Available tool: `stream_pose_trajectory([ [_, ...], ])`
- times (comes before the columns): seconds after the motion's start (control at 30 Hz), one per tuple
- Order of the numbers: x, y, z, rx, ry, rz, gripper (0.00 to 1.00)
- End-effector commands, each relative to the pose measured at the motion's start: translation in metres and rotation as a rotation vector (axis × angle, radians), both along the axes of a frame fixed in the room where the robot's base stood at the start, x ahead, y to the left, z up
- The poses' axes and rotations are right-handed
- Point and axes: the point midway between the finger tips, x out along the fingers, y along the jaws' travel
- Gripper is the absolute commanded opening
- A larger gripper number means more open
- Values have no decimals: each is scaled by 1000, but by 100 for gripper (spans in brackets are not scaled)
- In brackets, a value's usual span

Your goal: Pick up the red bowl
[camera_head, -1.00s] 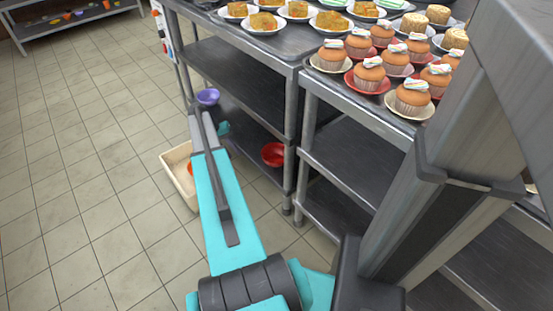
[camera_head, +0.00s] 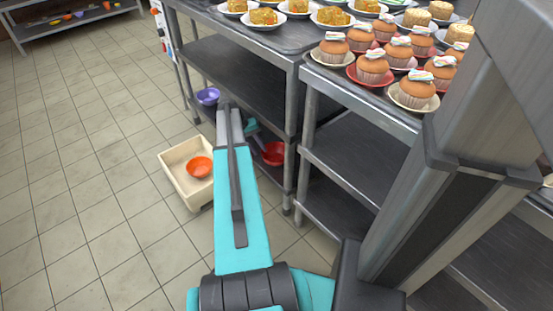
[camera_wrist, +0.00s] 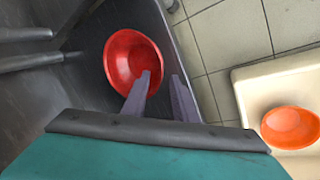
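The red bowl (camera_head: 273,153) sits on the lower shelf of the metal rack, near a post, partly hidden by my arm and gripper in the head view. In the wrist view the red bowl (camera_wrist: 134,59) lies open side up just beyond my gripper (camera_wrist: 163,85). The two fingers are apart with a gap between them. The left finger overlaps the bowl's near rim in the picture and the right finger is to the right of the bowl. I cannot tell whether either touches it. Nothing is held.
A cream bin (camera_head: 184,172) holding an orange bowl (camera_head: 199,167) stands on the tiled floor left of the rack. A purple bowl (camera_head: 207,96) is farther back. Shelf posts and the upper shelf (camera_head: 241,75) hem in the arm. Cupcakes (camera_head: 373,65) stand on plates above.

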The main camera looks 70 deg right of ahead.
Motion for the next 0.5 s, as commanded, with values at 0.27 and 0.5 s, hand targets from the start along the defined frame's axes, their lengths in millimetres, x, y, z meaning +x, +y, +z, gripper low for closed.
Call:
stream_pose_trajectory([
  [0.27, -3, -1, 0, 0, 0, 1, 26],
  [0.5, -4, -2, -5, 0, 0, 0, 26],
])
